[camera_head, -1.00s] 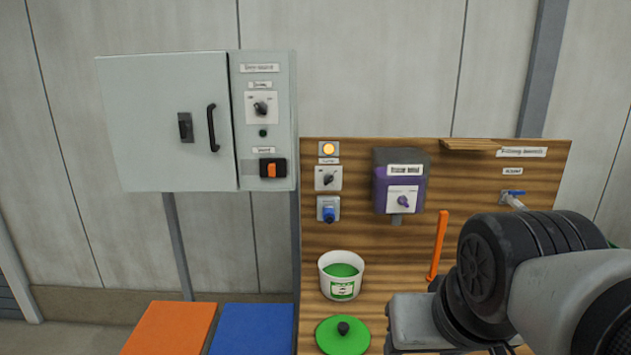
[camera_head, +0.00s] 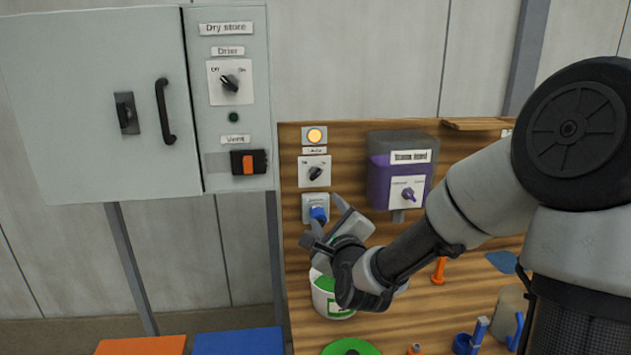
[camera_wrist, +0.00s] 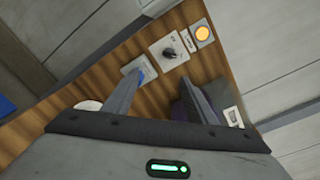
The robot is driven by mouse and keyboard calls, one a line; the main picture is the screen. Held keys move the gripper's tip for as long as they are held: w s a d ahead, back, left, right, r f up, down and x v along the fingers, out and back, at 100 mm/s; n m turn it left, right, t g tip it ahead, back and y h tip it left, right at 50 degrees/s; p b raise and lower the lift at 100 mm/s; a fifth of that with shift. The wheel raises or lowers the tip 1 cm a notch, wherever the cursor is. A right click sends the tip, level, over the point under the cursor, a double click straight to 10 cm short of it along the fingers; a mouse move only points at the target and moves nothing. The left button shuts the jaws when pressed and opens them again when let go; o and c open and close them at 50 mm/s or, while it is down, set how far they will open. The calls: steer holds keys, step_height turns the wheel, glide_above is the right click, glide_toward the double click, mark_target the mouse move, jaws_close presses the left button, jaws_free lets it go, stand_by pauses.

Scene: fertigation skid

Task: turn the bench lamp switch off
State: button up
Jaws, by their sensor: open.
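The bench lamp switch is most likely the black rotary knob on a white plate (camera_head: 315,172), below a lit amber lamp (camera_head: 314,135) on the wooden board. The small label between them is too blurred to read surely. The wrist view also shows the knob (camera_wrist: 168,51) and the glowing lamp (camera_wrist: 203,33), both beyond the fingertips. My gripper (camera_head: 322,220) is open and empty, in front of the board and below the switch, close to a blue knob (camera_head: 318,213). In the wrist view the fingers (camera_wrist: 160,80) point toward the board; the left one partly covers the blue knob's plate.
A purple dispenser (camera_head: 380,172) with its own knob sits right of the switch. A grey cabinet (camera_head: 90,110) with a driver-like rotary switch and orange rocker hangs at left. A white tub with green contents (camera_head: 325,300) is below my gripper.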

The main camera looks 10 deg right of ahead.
steer(key=m, duration=0.1)
steer(key=p, duration=0.1)
glide_toward(317, 176)
steer(key=shift+t, duration=0.3)
steer(key=w, duration=0.7)
steer(key=shift+w+a+f, duration=0.15)
steer(key=shift+w+f, duration=0.15)
steer(key=shift+w, duration=0.1)
steer(key=c, duration=1.1)
